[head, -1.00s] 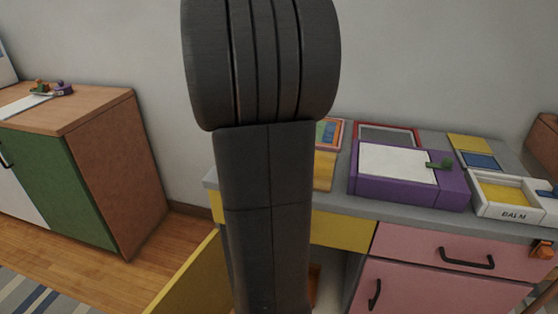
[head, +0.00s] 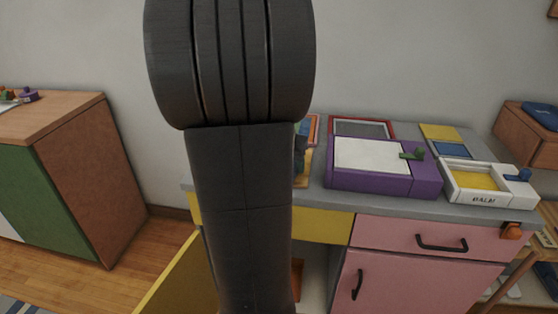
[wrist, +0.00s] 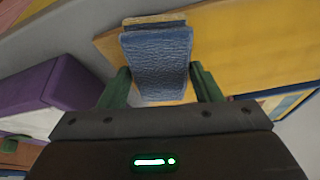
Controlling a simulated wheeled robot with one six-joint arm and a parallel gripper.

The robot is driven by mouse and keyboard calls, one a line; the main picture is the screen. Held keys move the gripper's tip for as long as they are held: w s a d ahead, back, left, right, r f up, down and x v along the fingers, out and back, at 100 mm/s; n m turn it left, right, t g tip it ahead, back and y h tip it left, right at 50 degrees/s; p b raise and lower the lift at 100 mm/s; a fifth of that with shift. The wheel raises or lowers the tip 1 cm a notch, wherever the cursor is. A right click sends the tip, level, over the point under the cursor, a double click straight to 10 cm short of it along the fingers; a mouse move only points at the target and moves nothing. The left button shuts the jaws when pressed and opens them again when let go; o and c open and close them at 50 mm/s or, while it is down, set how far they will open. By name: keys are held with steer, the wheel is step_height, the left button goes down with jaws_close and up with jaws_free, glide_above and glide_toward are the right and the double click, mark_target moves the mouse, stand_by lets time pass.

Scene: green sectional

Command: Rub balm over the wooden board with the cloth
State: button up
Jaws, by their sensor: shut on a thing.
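My gripper (wrist: 163,88) is shut on the blue cloth (wrist: 157,62), with one green finger on each side of it. The cloth looks like a textured pad with a tan strip along its far edge. The wooden board (wrist: 235,50) lies beneath and beyond the cloth in the wrist view; I cannot tell whether they touch. In the head view the board (head: 303,182) shows only as a strip beside my arm, which hides the rest. The white box marked BALM (head: 487,198) holds yellow balm (head: 474,180) at the counter's right.
A purple box (head: 370,180) with a white top stands between the board and the balm box. A red-framed grey panel (head: 362,129) lies behind it. A yellow door (head: 178,280) hangs open below the counter. A green-fronted cabinet (head: 50,195) stands at left.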

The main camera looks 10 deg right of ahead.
steer(key=shift+s+d+p, duration=0.15)
steer(key=shift+s+d, duration=0.1)
steer(key=shift+d, duration=0.5)
steer(key=shift+s+d+p, duration=0.15)
steer(key=shift+s+d, duration=0.05)
steer(key=shift+d, duration=0.6)
steer(key=shift+s+d+p, duration=0.15)
steer(key=shift+s+d, duration=0.1)
steer(key=shift+d, duration=0.5)
steer(key=shift+r, duration=0.1)
step_height(320, 180, up, 6)
steer(key=p, duration=0.5)
step_height(320, 180, up, 3)
steer(key=shift+f+p, duration=0.1)
steer(key=shift+p, duration=1.05)
